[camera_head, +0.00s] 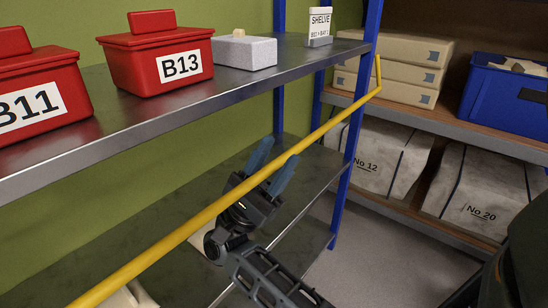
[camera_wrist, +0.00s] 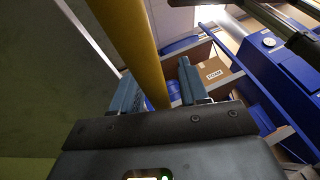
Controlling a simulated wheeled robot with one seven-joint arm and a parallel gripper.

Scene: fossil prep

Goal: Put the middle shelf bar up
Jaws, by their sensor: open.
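The yellow bar (camera_head: 190,226) slopes across the front of the shelving, from low at the near left up to a bent end by the blue post at the right. My gripper (camera_head: 278,150) is open at the bar, below the upper shelf, with its blue-grey fingers pointing up. In the wrist view the bar (camera_wrist: 135,45) runs down between the two fingers of my gripper (camera_wrist: 156,68) toward the palm. The jaws are not closed on it. I cannot tell whether the fingers touch it. The bar's near end is out of frame.
The upper shelf (camera_head: 100,118) holds red boxes B11 (camera_head: 35,95) and B13 (camera_head: 160,60), a grey block (camera_head: 244,52) and a SHELVE sign (camera_head: 320,25). A blue post (camera_head: 350,150) stands at the right. Behind it, a rack holds wrapped blocks (camera_head: 375,155) and a blue bin (camera_head: 505,95).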

